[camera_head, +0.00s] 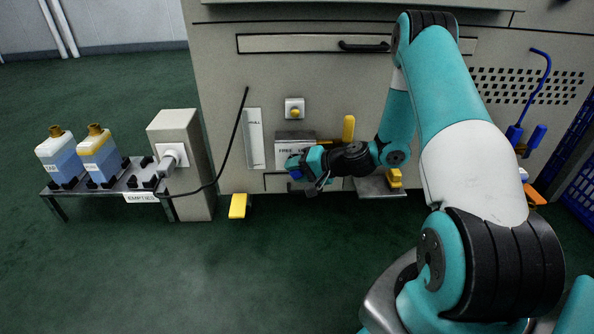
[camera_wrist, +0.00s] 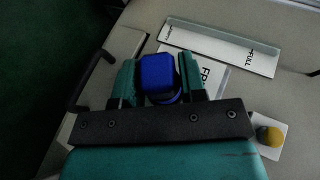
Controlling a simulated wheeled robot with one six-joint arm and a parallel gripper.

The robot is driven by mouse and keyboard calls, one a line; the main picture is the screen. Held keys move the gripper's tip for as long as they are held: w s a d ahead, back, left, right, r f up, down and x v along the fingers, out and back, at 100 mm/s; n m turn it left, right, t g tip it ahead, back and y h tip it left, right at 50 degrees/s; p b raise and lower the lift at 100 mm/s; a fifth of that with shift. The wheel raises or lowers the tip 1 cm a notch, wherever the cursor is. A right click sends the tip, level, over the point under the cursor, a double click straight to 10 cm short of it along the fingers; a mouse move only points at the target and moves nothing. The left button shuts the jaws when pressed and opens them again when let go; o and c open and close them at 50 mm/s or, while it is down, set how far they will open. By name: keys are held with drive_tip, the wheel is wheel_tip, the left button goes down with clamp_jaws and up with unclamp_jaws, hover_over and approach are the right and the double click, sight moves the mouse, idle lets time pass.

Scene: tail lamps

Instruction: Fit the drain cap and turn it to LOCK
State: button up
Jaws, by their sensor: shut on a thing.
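My gripper (camera_head: 298,168) is in front of the lower part of the beige machine cabinet (camera_head: 219,80). In the wrist view its two teal fingers (camera_wrist: 157,80) are shut on a blue cap (camera_wrist: 157,70) with a squarish top. The blue cap also shows small at the fingertips in the head view (camera_head: 296,174). A white label plate starting with "FREE" (camera_head: 293,145) is on the cabinet just behind my gripper, partly covered by it. I cannot see a drain opening or a LOCK mark; my gripper and the cap may hide them.
A level strip marked FULL (camera_head: 255,138) and a yellow button (camera_head: 295,112) are near my gripper. A yellow lever (camera_head: 348,128) stands right of it. A yellow pedal (camera_head: 238,205), a black cable (camera_head: 236,130) and the EMPTIES rack (camera_head: 142,197) with two bottles are left. The floor in front is clear.

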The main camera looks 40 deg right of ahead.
drive_tip(key=shift+f+m+t+y+b, duration=0.2)
drive_tip(key=shift+m+t+y+b, duration=0.3)
drive_tip(key=shift+t+y+b, duration=1.05)
drive_tip(key=shift+w+d+h+b, duration=0.1)
drive_tip(key=shift+h+b, duration=0.15)
drive_tip(key=shift+b, duration=2.4)
drive_tip(key=shift+r, duration=0.2)
drive_tip(key=o, duration=1.1)
drive_tip(key=shift+c, duration=0.2)
